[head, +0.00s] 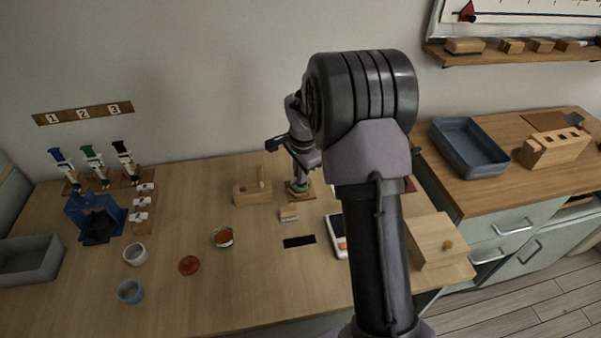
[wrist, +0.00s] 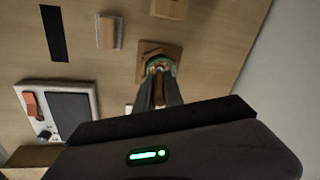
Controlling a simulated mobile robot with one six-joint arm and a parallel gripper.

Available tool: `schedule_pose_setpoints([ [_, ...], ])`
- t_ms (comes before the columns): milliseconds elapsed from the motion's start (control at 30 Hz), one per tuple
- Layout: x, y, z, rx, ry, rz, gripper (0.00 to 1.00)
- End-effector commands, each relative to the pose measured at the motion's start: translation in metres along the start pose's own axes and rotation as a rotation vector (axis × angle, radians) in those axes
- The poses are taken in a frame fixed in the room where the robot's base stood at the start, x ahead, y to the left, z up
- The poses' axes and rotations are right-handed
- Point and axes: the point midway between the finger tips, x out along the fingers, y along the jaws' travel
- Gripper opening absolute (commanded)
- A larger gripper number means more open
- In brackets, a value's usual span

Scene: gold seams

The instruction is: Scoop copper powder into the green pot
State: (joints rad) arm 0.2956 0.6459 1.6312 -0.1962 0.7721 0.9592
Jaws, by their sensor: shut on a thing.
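The green pot (head: 298,188) stands on a small square wooden board at the back middle of the table. Its pale green rim also shows in the wrist view (wrist: 160,61). My gripper (head: 300,167) points down just over the pot. In the wrist view my gripper (wrist: 159,82) is shut on a narrow brown piece (wrist: 160,88) that looks like a tool's handle. The lower end of this piece is hidden at the pot, so I cannot tell whether it holds powder. An open jar of copper-coloured powder (head: 223,237) stands left of the pot, with a round copper-brown lid (head: 189,265) beside it.
A wooden block holder (head: 252,193) stands close left of the pot, and a small brush-like block (head: 288,214) lies in front. A scale (head: 339,235) is to the right, partly behind my arm. White (head: 135,255) and blue (head: 130,291) cups stand at left.

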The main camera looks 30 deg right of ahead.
Motion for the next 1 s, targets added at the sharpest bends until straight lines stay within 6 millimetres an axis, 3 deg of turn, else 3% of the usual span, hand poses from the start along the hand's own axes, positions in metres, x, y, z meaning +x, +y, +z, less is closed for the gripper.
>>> schedule_pose_setpoints([
  [567,-0.002,0.0,0.0,0.0,0.0,0.0,0.0],
  [1000,-0.039,0.0,0.0,0.001,0.0,0.0,0.0],
])
